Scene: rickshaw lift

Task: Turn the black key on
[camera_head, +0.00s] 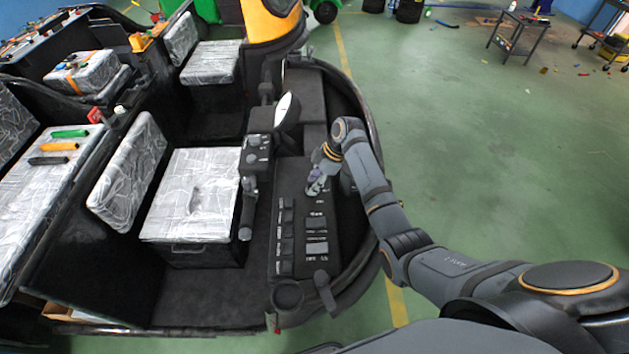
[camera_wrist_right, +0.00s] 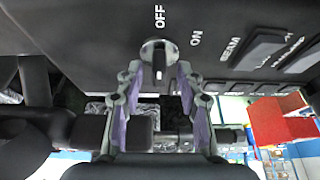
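The black key (camera_wrist_right: 158,62) sits in a round metal switch on the dark dashboard panel. In the right wrist view its narrow grip stands upright, in line with the OFF label (camera_wrist_right: 160,16). The ON label (camera_wrist_right: 196,39) is up and to the right of it. My right gripper (camera_wrist_right: 157,80) is open, its two purple-padded fingers apart on either side of the key. I cannot tell whether either finger touches it. In the head view my right gripper (camera_head: 316,184) is over the console and hides the key. My left gripper is not in view.
Rocker switches (camera_wrist_right: 254,48) with a BEAM label lie right of the key. Plastic-wrapped seats (camera_head: 192,200) stand to the left.

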